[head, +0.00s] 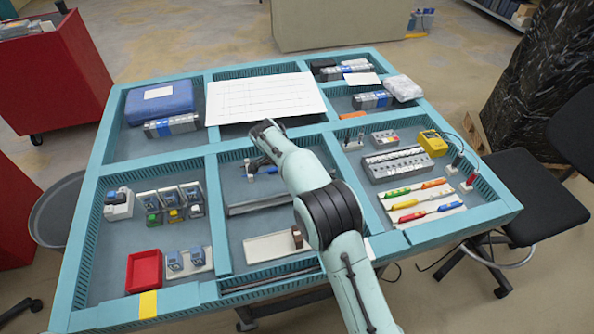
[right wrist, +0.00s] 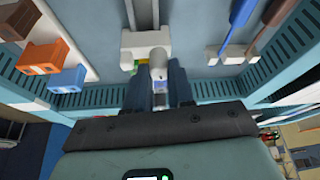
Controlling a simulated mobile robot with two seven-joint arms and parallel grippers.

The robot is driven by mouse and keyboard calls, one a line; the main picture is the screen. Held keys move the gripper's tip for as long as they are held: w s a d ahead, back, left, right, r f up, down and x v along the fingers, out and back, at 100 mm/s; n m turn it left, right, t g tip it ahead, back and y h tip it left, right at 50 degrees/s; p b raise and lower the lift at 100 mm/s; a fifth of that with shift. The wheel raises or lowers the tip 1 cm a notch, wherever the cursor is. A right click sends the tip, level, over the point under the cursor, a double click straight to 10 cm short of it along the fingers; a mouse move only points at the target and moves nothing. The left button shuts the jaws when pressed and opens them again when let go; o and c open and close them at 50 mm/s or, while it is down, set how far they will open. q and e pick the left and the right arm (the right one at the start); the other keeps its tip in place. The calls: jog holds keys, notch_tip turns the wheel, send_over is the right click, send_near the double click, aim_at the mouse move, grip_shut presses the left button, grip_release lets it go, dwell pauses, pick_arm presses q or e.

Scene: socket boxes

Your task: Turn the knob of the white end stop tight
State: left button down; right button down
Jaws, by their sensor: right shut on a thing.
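In the right wrist view, a white end stop (right wrist: 146,41) shows as a pale block beyond my fingers, at the end of a grey upright strip. A small white-grey knob (right wrist: 158,66) sits between the two dark fingers of my right gripper (right wrist: 158,88), which is shut on it. The fingers partly cover the knob, and its turned angle cannot be told. My left gripper is not in view.
A metal rail (head: 262,203) and a pale strip (head: 268,247) lie nearer in the middle compartment. A red bin (head: 144,271) stands at left. Teal dividers (head: 212,215) edge the compartments; a white sheet (head: 262,98) lies behind.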

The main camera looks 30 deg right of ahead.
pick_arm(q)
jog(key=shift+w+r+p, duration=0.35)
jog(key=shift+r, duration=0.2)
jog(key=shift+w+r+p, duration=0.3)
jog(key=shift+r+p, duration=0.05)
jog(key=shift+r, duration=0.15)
pick_arm(e)
jog(key=shift+m+g, duration=0.3)
jog(key=shift+m, duration=0.6)
jog(key=c, duration=1.3)
grip_release()
jog(key=shift+o, duration=0.2)
